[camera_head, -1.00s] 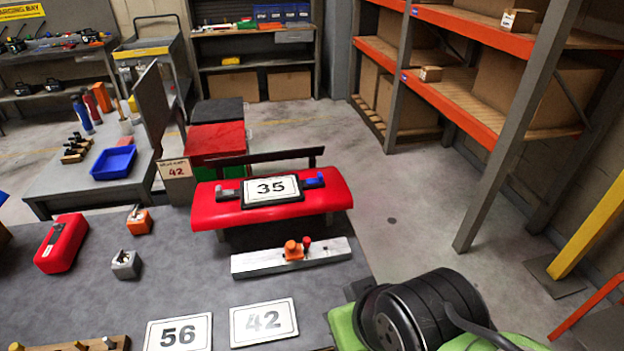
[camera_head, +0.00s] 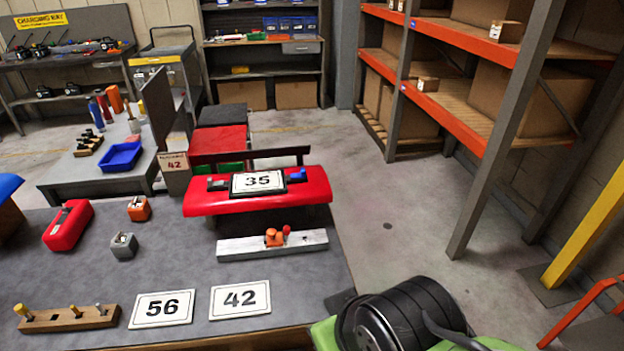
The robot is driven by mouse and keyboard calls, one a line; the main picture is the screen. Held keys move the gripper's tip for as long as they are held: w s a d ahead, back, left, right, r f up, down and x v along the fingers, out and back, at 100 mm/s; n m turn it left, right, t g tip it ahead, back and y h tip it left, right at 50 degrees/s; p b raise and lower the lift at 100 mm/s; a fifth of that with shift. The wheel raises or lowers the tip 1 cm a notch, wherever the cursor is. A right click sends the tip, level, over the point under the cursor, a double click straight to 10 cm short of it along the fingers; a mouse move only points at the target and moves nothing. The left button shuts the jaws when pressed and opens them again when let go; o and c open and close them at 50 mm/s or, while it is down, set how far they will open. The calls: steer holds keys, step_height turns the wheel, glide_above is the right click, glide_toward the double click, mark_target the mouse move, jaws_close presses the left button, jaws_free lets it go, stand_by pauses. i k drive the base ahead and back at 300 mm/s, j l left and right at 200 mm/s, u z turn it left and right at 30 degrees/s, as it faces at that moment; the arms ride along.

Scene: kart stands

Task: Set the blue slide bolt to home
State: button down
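A small blue slide bolt (camera_head: 297,175) sits at the right end of the number 35 plate (camera_head: 257,182), on top of a red bumper-like body (camera_head: 317,188). A similar grey bolt (camera_head: 218,183) sits at the left end of the plate. The blue bolt is small, and I cannot read its exact position along its track. My gripper is not in view.
The red body stands at the far edge of a grey bench (camera_head: 180,260). In front of it lies a light rail (camera_head: 240,247) with an orange knob (camera_head: 274,237).

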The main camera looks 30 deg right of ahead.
mark_target(302, 174)
steer(key=k+l+u, duration=0.3)
steer(key=l, duration=0.2)
steer(key=k+l+u, duration=0.3)
steer(key=l, duration=0.15)
steer(key=k+l+u, duration=0.25)
steer(key=l, duration=0.15)
steer(key=i+l+u, duration=0.1)
steer(key=l+u, duration=0.35)
steer(key=l, duration=0.5)
steer(key=l+u, duration=0.5)
steer(key=l, duration=0.45)
steer(key=i+l+u, duration=0.3)
steer(key=l, duration=0.25)
steer(key=i+l+u, duration=0.15)
steer(key=l, duration=0.15)
steer(key=i+l+u, duration=0.15)
steer(key=l, duration=0.15)
steer(key=k, duration=0.05)
